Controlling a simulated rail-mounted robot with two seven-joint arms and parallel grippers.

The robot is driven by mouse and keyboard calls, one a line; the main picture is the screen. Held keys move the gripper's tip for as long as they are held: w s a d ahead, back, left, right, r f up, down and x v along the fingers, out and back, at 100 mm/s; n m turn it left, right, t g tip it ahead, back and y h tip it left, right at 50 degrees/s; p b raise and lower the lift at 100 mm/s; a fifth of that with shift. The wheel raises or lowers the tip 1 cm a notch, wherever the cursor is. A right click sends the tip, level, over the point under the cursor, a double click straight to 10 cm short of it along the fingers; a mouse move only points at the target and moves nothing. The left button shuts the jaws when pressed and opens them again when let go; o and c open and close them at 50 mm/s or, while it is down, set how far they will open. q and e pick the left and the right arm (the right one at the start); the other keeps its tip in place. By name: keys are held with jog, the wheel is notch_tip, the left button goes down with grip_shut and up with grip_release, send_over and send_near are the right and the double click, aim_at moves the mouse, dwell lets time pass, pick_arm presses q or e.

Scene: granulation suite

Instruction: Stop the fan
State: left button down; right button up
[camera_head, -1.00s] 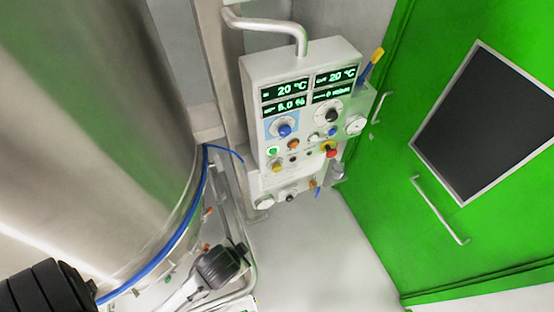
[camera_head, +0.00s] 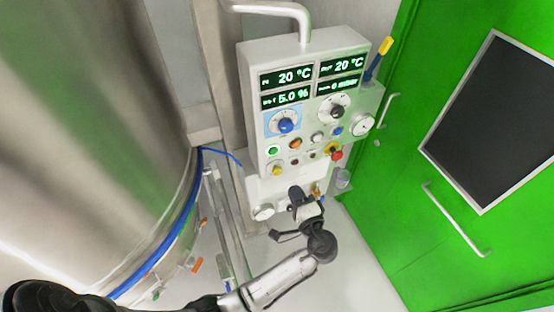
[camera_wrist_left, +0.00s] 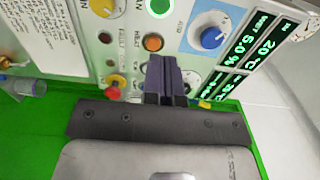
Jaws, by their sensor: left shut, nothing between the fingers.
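The control panel (camera_head: 300,110) stands upright with green-lit displays in the head view. Its green lit button (camera_head: 273,150) and orange button (camera_head: 295,144) sit below the blue knob (camera_head: 286,124). In the left wrist view I see the green button (camera_wrist_left: 159,8), orange button (camera_wrist_left: 153,42) and blue knob (camera_wrist_left: 212,38). Lettering ending in "AN" shows near the green button. My left gripper (camera_head: 297,194) is in front of the panel's lower part; its shut, empty fingers (camera_wrist_left: 161,62) appear just below the orange button in the wrist view. Contact cannot be told. My right gripper is out of view.
A large steel vessel (camera_head: 90,130) fills the left. A green door (camera_head: 410,220) is at the right. Pale floor lies between.

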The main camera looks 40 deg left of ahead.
pick_arm(q)
jog(key=p, duration=0.5)
send_near(274, 152)
jog(key=x, duration=0.7)
jog(key=shift+a, duration=0.1)
jog(key=shift+w+a, duration=0.1)
